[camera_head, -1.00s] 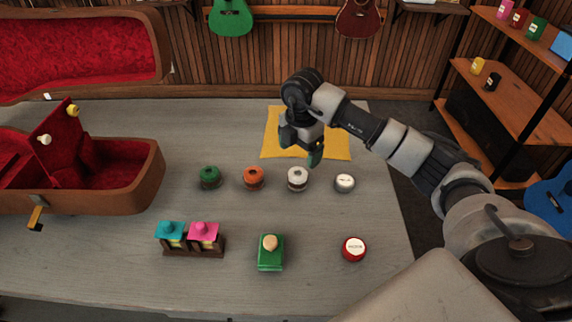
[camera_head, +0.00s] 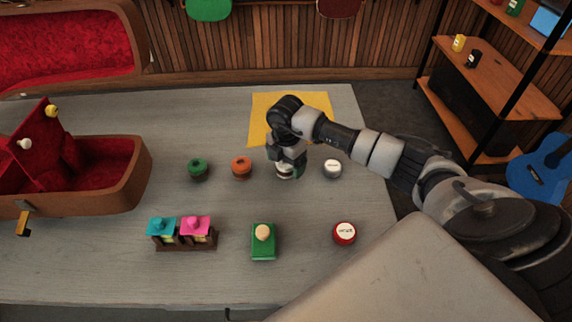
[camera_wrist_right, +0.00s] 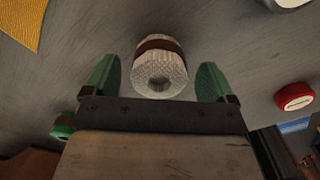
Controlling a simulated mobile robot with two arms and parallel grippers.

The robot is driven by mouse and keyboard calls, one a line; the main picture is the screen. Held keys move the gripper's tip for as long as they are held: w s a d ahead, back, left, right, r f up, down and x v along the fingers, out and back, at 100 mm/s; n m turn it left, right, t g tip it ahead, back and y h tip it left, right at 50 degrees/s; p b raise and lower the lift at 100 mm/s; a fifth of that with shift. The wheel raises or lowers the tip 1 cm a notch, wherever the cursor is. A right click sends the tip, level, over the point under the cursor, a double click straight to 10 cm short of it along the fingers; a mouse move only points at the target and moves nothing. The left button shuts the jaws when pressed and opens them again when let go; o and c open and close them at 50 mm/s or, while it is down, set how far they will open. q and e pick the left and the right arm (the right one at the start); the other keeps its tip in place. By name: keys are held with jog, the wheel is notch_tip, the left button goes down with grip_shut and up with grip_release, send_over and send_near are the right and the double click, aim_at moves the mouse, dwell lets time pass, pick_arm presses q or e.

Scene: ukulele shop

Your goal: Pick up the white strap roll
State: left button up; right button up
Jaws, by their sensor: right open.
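The white strap roll (camera_head: 284,171) stands on the grey table, partly hidden by my right gripper in the head view. In the right wrist view the white strap roll (camera_wrist_right: 159,70) has a brown band around it and sits between and just beyond the two green fingertips. My right gripper (camera_head: 287,160) is above the roll, and its fingers also show in the right wrist view (camera_wrist_right: 158,80). They are open, with a gap on each side of the roll. My left gripper is in neither view.
A green roll (camera_head: 198,169) and an orange roll (camera_head: 241,167) stand to the left. A white-lidded tin (camera_head: 332,168) stands close on the right. A red tin (camera_head: 344,233), a green box (camera_head: 263,246) and a yellow cloth (camera_head: 262,118) are also on the table (camera_head: 110,260).

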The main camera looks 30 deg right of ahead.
jog(key=shift+w+f, duration=0.1)
jog(key=shift+f, duration=0.1)
jog(key=c, duration=1.1)
jog(key=shift+o, duration=0.2)
jog(key=shift+r, duration=0.15)
